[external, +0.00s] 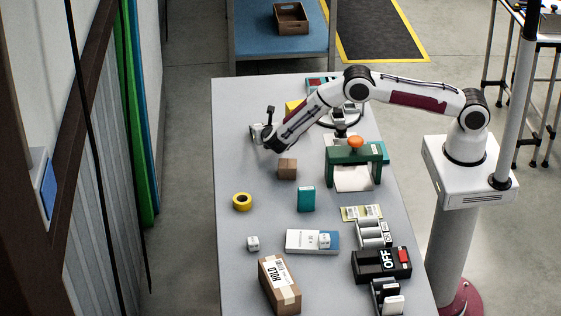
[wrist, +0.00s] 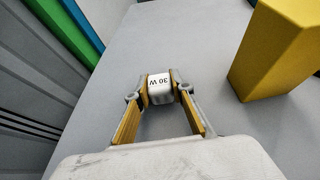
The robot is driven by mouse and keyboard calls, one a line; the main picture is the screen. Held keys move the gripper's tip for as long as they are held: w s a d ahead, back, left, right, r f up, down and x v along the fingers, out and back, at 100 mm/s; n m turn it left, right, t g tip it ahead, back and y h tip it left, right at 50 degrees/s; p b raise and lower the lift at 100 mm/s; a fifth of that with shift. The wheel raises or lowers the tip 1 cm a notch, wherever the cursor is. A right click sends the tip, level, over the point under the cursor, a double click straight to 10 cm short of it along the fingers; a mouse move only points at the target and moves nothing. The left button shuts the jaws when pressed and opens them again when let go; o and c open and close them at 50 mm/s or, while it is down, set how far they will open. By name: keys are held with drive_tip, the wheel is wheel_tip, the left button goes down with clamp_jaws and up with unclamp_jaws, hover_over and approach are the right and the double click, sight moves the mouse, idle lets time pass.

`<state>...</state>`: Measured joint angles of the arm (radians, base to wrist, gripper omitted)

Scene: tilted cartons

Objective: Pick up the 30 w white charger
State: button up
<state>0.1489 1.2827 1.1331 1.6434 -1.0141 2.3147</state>
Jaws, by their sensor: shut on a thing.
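The white charger (wrist: 160,95), marked "30 W", sits between the two fingertips of my gripper (wrist: 161,84) in the wrist view. The fingers are closed on its left and right sides, and its printed face is visible. In the external view my gripper (external: 259,134) is over the far left part of the table. The charger is too small to make out clearly there. I cannot tell whether it touches the table or is slightly above it.
The grey table (external: 232,178) holds a small brown box (external: 287,168), yellow tape roll (external: 242,201), teal box (external: 306,198) and green stand (external: 353,157). A yellow block (wrist: 277,50) stands right of my gripper. Another small white block (external: 253,243) lies nearer the front. The table's left side is mostly clear.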

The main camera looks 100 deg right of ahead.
drive_tip(key=shift+r, duration=5)
